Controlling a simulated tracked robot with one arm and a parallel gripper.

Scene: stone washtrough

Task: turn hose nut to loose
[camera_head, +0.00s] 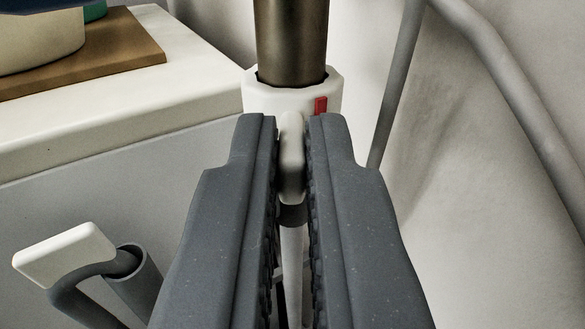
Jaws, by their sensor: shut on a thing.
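The hose nut (270,97) is a white faceted collar around the lower end of a dark bronze pipe (291,40). A small red mark shows on its front, right of the middle. A pale rounded tab (292,155) stands out from the nut toward me. My gripper (292,130) is shut on this tab, with one dark grey finger on each side. The fingers hide the lower sides of the nut. Below the tab, a dark ring and a thin pale stem show in the gap between the fingers.
A white ledge (200,75) at the left bears a brown board (120,52) with a cream round vessel (40,42). At lower left are a white flat handle (65,252) and a grey tube (138,285). Grey pipes (400,80) run close by on the right, before a pale wall.

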